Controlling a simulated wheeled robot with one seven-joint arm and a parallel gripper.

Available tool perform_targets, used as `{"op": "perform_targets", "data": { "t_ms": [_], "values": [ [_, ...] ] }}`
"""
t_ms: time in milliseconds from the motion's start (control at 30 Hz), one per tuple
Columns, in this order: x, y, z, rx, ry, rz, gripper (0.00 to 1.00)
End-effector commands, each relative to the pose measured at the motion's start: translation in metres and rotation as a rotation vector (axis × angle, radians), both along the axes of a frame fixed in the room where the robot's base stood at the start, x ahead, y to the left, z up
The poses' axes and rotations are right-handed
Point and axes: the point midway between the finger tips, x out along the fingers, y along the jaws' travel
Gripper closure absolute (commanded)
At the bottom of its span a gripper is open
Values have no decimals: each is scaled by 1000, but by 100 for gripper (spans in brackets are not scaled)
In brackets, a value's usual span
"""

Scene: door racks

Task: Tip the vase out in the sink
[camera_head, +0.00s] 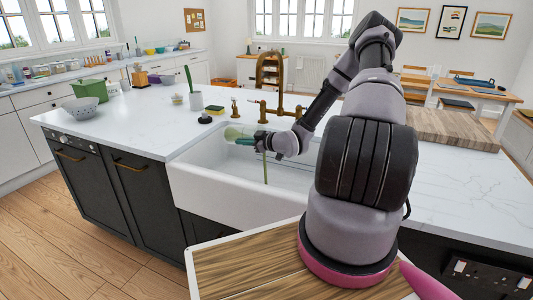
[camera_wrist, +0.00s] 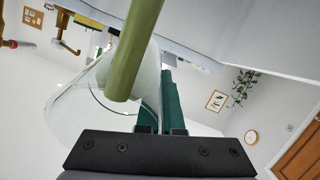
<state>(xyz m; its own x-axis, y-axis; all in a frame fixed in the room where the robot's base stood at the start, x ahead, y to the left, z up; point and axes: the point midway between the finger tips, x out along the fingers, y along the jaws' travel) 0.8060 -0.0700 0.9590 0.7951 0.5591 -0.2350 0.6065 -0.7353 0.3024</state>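A clear, greenish glass vase (camera_head: 236,132) is held tilted, nearly on its side, over the white sink (camera_head: 225,190). My gripper (camera_head: 250,140) is at the vase, with its teal fingers closed on the glass. In the wrist view the vase (camera_wrist: 75,112) shows as a transparent curved wall beside my gripper's fingers (camera_wrist: 160,95). A green stem (camera_head: 265,168) hangs down into the sink basin beside my gripper. It is large and close in the wrist view (camera_wrist: 135,50), in front of the glass. I cannot tell whether the stem touches the vase.
A brass tap (camera_head: 272,80) stands behind the sink, close to my arm. A white cup with a green brush (camera_head: 194,100) and a small black item (camera_head: 205,119) are left of it. A wooden board (camera_head: 450,130) lies right.

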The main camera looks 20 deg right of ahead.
Motion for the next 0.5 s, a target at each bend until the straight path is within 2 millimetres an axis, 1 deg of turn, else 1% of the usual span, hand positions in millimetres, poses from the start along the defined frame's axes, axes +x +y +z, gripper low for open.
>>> {"op": "perform_targets", "data": {
  "t_ms": [500],
  "values": [
    [-3, -2, 4, 27, -40, 0, 100]
  ]
}}
